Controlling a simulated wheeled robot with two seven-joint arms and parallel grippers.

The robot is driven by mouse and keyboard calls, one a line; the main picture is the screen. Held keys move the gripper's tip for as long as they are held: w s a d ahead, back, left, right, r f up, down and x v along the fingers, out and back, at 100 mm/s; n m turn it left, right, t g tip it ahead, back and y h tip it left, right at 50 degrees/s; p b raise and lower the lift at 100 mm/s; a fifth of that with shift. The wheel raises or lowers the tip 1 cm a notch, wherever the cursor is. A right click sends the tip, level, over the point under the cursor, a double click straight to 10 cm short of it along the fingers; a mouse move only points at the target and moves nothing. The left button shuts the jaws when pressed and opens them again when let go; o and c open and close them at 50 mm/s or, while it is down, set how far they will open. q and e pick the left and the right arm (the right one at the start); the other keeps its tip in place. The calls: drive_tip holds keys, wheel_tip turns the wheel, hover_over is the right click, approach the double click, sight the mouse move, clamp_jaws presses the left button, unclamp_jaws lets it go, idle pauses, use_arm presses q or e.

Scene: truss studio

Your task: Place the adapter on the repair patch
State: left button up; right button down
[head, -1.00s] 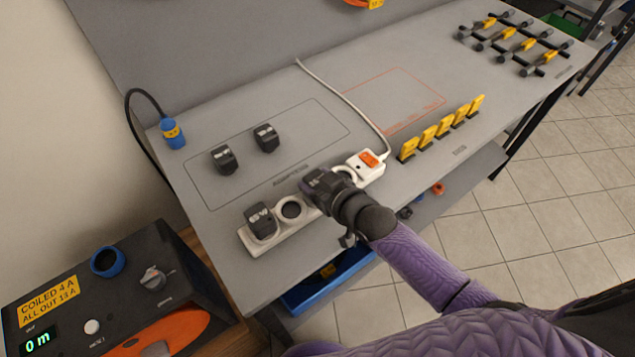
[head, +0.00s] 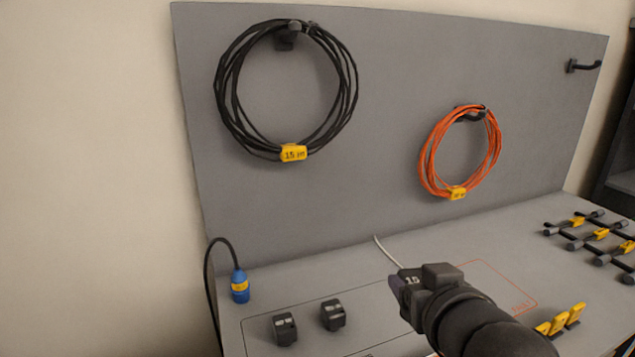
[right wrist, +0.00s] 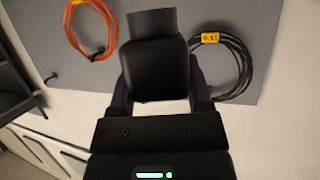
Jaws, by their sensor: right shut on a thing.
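My right gripper (head: 408,292) is raised in front of the bench and shut on a black adapter (head: 412,280) with a pale mark on it. In the right wrist view the adapter (right wrist: 156,68) is a dark block with a narrower end, between the two fingers of the gripper (right wrist: 160,92). A red-outlined area on the bench (head: 490,268), which looks like the repair patch, lies behind and right of the gripper; my arm hides part of it, and its lettering is too small to read. The left gripper is out of view.
Two black adapters (head: 285,328) (head: 332,315) stand in a dark-outlined area at left. A blue plug (head: 240,287) stands behind them. Yellow tags (head: 560,320) are at the right front. Black (head: 225,95) and orange (head: 427,165) cable coils hang on the back panel.

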drive_tip(key=shift+s+d+r+m+h, duration=0.3)
drive_tip(key=shift+s+h, duration=0.1)
drive_tip(key=shift+s, duration=0.15)
drive_tip(key=shift+s+d+r, duration=0.1)
drive_tip(key=shift+s+r, duration=0.1)
drive_tip(key=w+f+y+p, duration=0.1)
drive_tip(key=w+a+f+n+p, duration=0.1)
drive_tip(key=p, duration=0.1)
drive_tip(key=w+a+f+n+y+p, duration=0.1)
drive_tip(key=f, duration=0.1)
drive_tip(key=shift+w+a+g+y+p, duration=0.1)
drive_tip(key=shift+w+g+y+p, duration=0.2)
drive_tip(key=shift+w+p, duration=0.1)
drive_tip(key=shift+n+y, duration=0.9)
drive_tip(key=f, duration=0.6)
drive_tip(key=s+f, duration=0.1)
drive_tip(key=f, duration=1.2)
drive_tip(key=shift+s+a+f, duration=0.1)
drive_tip(key=shift+s+a, duration=0.05)
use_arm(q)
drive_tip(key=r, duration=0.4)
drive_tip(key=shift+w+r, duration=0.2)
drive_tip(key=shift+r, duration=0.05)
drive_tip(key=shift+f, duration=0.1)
use_arm(e)
drive_tip(key=shift+f, duration=0.15)
